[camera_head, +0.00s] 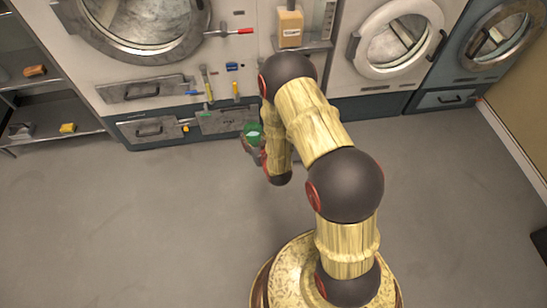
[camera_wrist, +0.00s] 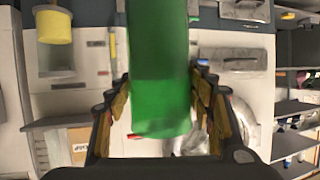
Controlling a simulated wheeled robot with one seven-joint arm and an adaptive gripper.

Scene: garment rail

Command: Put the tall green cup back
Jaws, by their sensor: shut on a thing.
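The tall green cup (camera_wrist: 160,70) fills the middle of the wrist view, between my two fingers. My gripper (camera_wrist: 163,82) is shut on it, with a finger on each side. In the head view the green cup (camera_head: 253,130) shows as a small round green shape in front of the lower grey panels of the machine. My gripper (camera_head: 258,150) is partly hidden by my own arm there. Whether the cup touches anything besides the fingers cannot be told.
Washing machines line the back, with a red-handled lever (camera_head: 230,32) and several small coloured handles near a grey drawer (camera_head: 145,90). A cardboard box (camera_head: 290,27) sits on a small ledge. Metal shelves (camera_head: 50,105) stand at the left. The floor (camera_head: 120,220) in front is clear.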

